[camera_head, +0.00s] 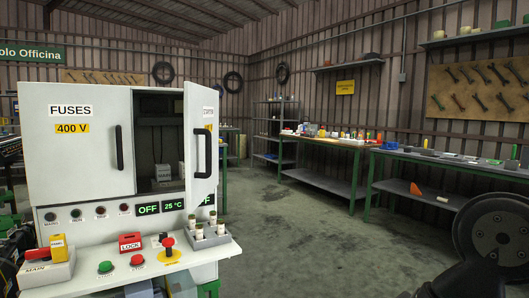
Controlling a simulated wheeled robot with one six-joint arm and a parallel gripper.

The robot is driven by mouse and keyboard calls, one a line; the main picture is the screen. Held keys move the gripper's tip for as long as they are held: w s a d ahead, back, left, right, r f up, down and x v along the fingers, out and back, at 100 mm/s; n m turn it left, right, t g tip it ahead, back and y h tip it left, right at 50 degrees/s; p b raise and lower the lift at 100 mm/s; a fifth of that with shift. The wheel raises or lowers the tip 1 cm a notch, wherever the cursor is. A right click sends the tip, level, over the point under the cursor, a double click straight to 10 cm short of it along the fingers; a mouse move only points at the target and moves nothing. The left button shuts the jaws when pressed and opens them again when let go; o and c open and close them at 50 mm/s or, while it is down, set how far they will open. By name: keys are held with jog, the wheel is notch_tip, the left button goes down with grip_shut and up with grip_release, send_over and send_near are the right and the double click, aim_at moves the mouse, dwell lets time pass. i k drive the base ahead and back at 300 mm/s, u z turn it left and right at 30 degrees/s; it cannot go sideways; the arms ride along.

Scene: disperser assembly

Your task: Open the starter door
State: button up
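The starter door (212,165) is the right-hand door of a white cabinet. Its label is small and partly readable, with a yellow label below. It stands swung outward, its free edge toward me, leaving a dark opening (158,115) beside it. A black handle (204,153) is on its face, and nothing touches it. Inside the opening is a light block (164,173) with dark lettering. The left door (75,150), marked FUSES and 400 V, is shut and has its own black handle (119,147). My gripper is not in view; a dark part of my arm shows at lower right.
A control shelf (85,283) juts out below the doors, carrying a red LOCK block (130,242), buttons, a red-topped lever (168,245) and a grey holder with cylinders (209,238). Workbenches (325,143) line the right wall. The floor (300,235) between is clear.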

aim_at(201, 104)
jog(key=z, duration=0.1)
jog(key=i, duration=1)
